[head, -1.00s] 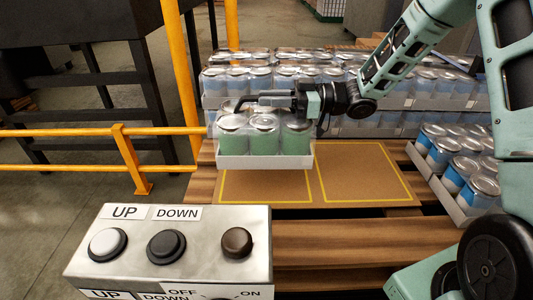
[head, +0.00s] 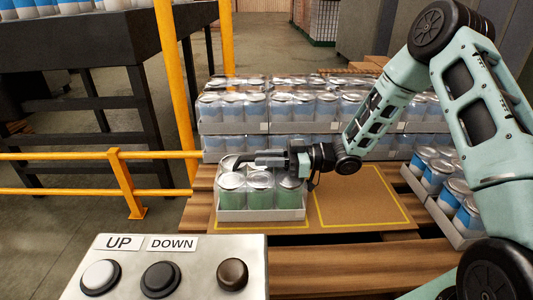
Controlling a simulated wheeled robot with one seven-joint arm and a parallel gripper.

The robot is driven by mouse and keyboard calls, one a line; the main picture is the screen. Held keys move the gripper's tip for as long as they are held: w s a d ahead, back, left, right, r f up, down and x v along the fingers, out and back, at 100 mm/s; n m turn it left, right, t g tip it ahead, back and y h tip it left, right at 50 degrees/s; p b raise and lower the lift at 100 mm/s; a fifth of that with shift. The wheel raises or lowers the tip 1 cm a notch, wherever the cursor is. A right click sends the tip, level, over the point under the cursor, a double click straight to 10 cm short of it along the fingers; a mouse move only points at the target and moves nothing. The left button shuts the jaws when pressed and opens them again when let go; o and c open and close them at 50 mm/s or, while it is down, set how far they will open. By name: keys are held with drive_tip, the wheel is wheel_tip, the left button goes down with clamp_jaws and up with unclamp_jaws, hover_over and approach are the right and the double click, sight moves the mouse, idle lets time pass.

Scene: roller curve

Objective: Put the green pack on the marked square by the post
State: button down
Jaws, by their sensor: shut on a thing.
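The green pack (head: 261,202) is a white tray of several green cans under clear wrap. It sits on, or just over, the left of two yellow-outlined squares (head: 285,226) on brown board; I cannot tell if its underside touches. The yellow post (head: 176,90) stands behind it to the left. My gripper (head: 252,163) reaches in from the right over the pack's top and is shut on it. The pack hides most of the left square; its front strip and outline show. The right square (head: 358,196) is empty.
Blue-can packs are stacked behind (head: 290,112), and more blue-can packs stand at the right (head: 447,190). A yellow rail (head: 120,170) runs at the left. A control box with UP and DOWN buttons (head: 165,265) stands in front. Wooden slats (head: 330,266) in front are bare.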

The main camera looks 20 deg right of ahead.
drive_tip(key=c, duration=1.3)
unclamp_jaws()
drive_tip(key=b+v, duration=0.2)
drive_tip(key=v, duration=1)
drive_tip(key=shift+r, duration=0.1)
